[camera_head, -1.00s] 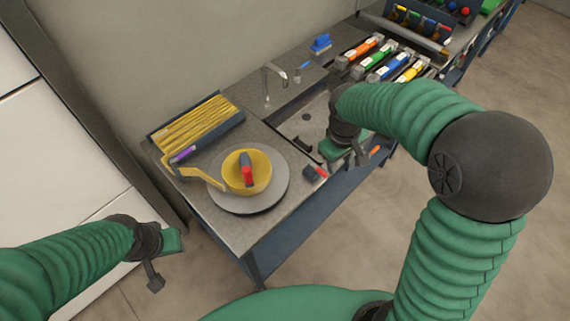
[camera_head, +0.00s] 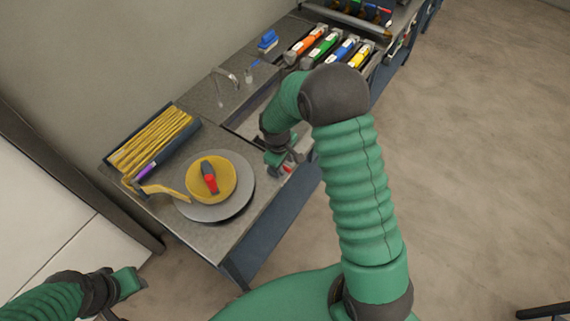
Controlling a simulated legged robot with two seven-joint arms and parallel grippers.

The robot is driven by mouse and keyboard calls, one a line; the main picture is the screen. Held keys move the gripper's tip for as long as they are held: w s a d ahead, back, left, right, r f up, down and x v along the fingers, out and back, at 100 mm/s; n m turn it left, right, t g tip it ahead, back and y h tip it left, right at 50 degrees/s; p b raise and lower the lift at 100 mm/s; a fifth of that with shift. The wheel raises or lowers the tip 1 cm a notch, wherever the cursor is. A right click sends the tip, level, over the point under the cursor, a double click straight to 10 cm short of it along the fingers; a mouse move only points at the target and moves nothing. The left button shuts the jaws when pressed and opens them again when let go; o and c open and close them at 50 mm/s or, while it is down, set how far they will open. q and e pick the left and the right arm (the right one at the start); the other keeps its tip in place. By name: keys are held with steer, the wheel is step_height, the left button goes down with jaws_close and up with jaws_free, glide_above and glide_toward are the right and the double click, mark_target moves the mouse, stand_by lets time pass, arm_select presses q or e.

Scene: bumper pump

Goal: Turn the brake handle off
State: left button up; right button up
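A small red piece (camera_head: 288,169) shows at the counter's front edge, partly hidden by my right gripper (camera_head: 281,158). The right gripper is just above or beside it; I cannot tell whether they touch or whether the fingers are open. A yellow bent lever (camera_head: 160,191) lies at the left of a round grey wheel (camera_head: 240,200). No label shows which part is the brake handle. My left gripper (camera_head: 122,294) is open and empty, low at the left, away from the counter.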

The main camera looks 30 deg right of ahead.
steer(key=shift+d+f, duration=0.25)
steer(key=shift+f, duration=0.7)
steer(key=shift+a, duration=0.1)
steer(key=shift+c, duration=1.2)
jaws_close()
